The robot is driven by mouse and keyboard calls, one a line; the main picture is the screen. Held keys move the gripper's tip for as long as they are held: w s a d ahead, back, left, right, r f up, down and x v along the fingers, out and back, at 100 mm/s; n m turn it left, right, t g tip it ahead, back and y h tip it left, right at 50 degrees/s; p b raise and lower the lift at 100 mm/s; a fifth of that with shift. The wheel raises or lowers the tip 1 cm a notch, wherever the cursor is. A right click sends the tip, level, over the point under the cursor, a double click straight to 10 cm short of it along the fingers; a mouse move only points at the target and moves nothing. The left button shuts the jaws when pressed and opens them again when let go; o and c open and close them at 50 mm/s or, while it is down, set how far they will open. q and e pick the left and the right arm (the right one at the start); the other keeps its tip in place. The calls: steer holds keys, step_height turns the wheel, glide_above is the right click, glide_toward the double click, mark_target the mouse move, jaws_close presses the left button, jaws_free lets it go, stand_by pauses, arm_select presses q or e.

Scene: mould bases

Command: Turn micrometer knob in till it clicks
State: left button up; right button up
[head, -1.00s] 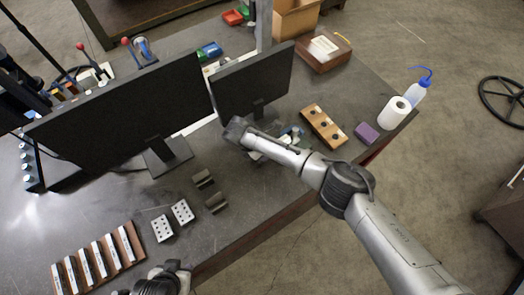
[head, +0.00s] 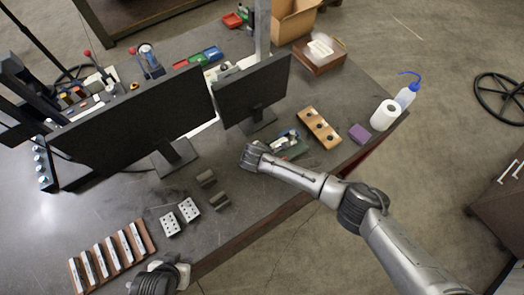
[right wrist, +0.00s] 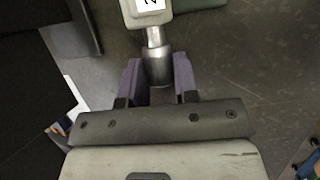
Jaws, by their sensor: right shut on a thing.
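In the right wrist view the micrometer's metal knob (right wrist: 158,62) sits between the two purple fingers of my right gripper (right wrist: 157,80). The gripper is shut on it. A pale body with a white label (right wrist: 150,6) adjoins the knob's far end and is cut off by the top edge. In the head view my right wrist hangs over the bench beside the small monitor; its fingers are hidden. A green, white and blue item (head: 290,146) lies just right of that wrist. My left gripper (head: 178,272) is at the bottom edge, its jaw opening unclear.
Two monitors (head: 135,125) stand behind my right wrist. Drilled metal blocks (head: 189,209), dark blocks (head: 219,201) and a wooden rack (head: 112,258) are at the front left.

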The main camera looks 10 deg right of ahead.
steer(key=shift+r+t, duration=0.1)
steer(key=shift+t, duration=0.4)
steer(key=shift+p, duration=0.3)
steer(key=o, duration=0.9)
steer(key=shift+s, duration=0.1)
steer(key=shift+o, duration=0.2)
steer(key=v, duration=1.3)
steer(key=shift+s+d+r, duration=0.2)
steer(key=shift+s, duration=0.1)
